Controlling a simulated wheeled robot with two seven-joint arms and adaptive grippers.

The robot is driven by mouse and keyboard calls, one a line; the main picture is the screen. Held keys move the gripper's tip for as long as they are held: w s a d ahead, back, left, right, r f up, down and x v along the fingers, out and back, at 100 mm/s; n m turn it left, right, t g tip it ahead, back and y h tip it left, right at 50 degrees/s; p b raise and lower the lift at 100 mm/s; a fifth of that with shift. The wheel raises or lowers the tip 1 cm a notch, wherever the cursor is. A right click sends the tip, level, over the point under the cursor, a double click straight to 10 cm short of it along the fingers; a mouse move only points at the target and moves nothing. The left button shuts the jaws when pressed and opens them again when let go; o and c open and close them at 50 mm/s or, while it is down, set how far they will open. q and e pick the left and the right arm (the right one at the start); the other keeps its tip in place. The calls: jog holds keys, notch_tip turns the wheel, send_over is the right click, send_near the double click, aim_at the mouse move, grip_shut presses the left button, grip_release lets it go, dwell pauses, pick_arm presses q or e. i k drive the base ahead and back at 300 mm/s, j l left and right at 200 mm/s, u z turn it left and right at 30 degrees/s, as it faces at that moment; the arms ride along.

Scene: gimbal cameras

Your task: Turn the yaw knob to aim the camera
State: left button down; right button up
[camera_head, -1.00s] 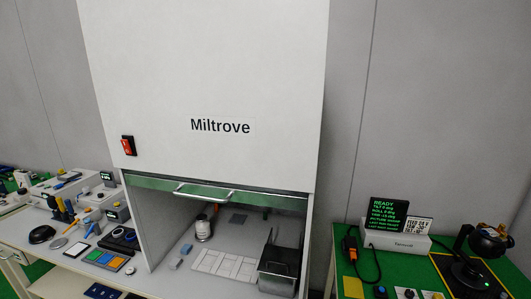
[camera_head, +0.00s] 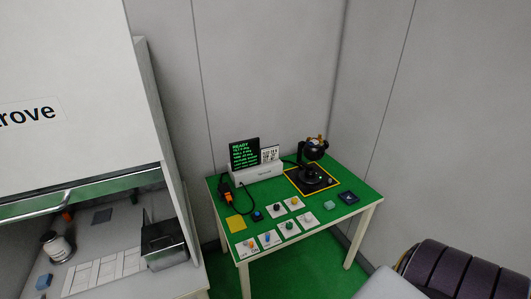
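A black gimbal camera (camera_head: 316,150) stands on a dark base (camera_head: 312,178) inside a yellow-outlined square, at the back right of a green-topped table (camera_head: 225,203). Neither gripper is in view.
A white cabinet (camera_head: 70,60) with a metal-handled sash stands at left, holding a jar (camera_head: 58,249) and a dark bin (camera_head: 164,246). An orange-and-black handheld device (camera_head: 226,186) with a cable lies at the table's left edge. Green floor (camera_head: 310,265) is clear before the table.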

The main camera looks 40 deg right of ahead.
aim_at(289, 225)
jog(key=k+z, duration=0.15)
jog(key=z, duration=1.25)
